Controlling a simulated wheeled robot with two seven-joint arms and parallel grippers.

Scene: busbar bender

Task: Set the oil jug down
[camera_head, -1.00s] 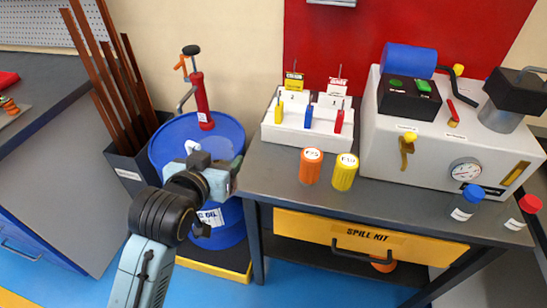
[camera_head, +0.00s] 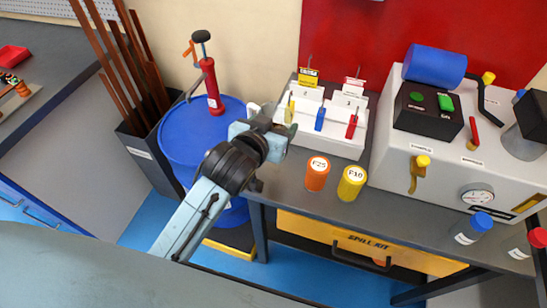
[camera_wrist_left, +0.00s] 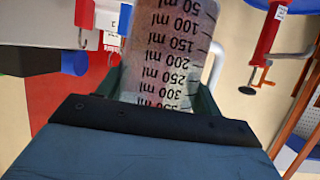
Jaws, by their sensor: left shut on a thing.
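The oil jug (camera_wrist_left: 170,50) fills the middle of the left wrist view. It is translucent, with black ml markings that appear upside down there, and a pale handle (camera_wrist_left: 216,62) beside it. My left gripper (camera_wrist_left: 160,98) is shut on it, one dark finger on each side. In the head view my left gripper (camera_head: 270,138) is above the left end of the grey bench top (camera_head: 285,183), in front of the white stand. The jug is almost wholly hidden there behind the gripper and wrist. The gap between jug and bench cannot be judged. My right gripper is out of view.
A blue drum (camera_head: 185,150) with a red pump (camera_head: 213,85) stands left of the bench. A white stand (camera_head: 345,140) with coloured levers is behind the gripper. An orange cup (camera_head: 317,174) and yellow cup (camera_head: 352,184) stand close to its right. The white machine (camera_head: 440,165) is further right.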

